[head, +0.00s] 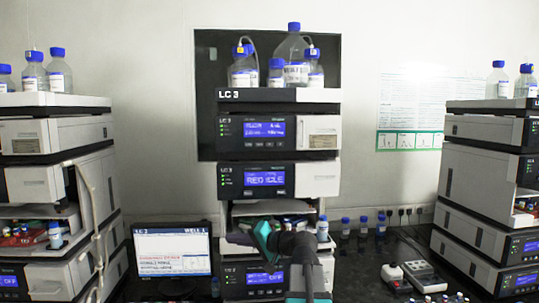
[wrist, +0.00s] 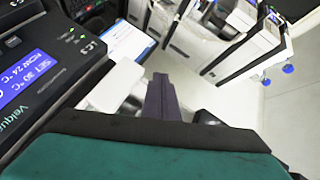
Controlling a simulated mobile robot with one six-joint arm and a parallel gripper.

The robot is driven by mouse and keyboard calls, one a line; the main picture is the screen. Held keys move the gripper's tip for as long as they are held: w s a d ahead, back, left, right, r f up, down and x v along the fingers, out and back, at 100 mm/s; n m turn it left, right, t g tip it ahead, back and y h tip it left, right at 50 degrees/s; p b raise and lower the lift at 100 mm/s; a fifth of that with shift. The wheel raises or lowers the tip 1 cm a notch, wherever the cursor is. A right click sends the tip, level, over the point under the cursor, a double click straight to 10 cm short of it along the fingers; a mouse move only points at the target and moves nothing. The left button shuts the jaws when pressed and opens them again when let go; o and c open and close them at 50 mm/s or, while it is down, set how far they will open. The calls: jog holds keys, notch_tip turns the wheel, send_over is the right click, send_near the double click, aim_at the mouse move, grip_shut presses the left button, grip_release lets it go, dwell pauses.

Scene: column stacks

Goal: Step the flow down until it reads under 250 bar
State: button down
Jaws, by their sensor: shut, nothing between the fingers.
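The LC 3 stack stands in the middle of the head view. Its upper module (head: 268,128) has a blue display (head: 264,126) with two lines of small text, too blurred to read as flow or pressure. The module below (head: 265,181) has a display that seems to read "RED IDLE". My gripper (wrist: 161,80) is shut and empty in the wrist view. It is to the right of a dark module (wrist: 45,75) whose blue display shows "SET 30 °C" and "NOW 24 °C". In the head view my arm covers part of the lower stack.
Blue-capped bottles (head: 291,58) stand on top of the stack. Other stacks stand at left (head: 50,185) and right (head: 490,180). Small bottles (head: 363,224) and a device (head: 428,278) are on the dark bench.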

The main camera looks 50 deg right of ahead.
aim_at(275, 147)
jog(key=s+d+r+t, duration=0.1)
jog(key=s+r, duration=0.3)
jog(key=r, duration=0.5)
jog(key=s+d+r+t+h, duration=0.1)
jog(key=s+r, duration=0.4)
jog(key=r, duration=0.5)
jog(key=s+d+r+t+p, duration=0.1)
jog(key=s+d+r+t, duration=0.2)
jog(key=r, duration=0.7)
jog(key=shift+s+h, duration=0.4)
jog(key=shift+s, duration=0.8)
jog(key=shift+w+d, duration=0.15)
jog(key=shift+d, duration=0.05)
jog(key=shift+w+d+b, duration=0.35)
jog(key=shift+w+d, duration=1)
jog(key=shift+w, duration=0.3)
jog(key=shift+w+d+b, duration=0.3)
jog(key=shift+w+d, duration=1.05)
jog(key=shift+w, duration=0.25)
jog(key=shift+w+d+b, duration=0.25)
jog(key=shift+b, duration=0.15)
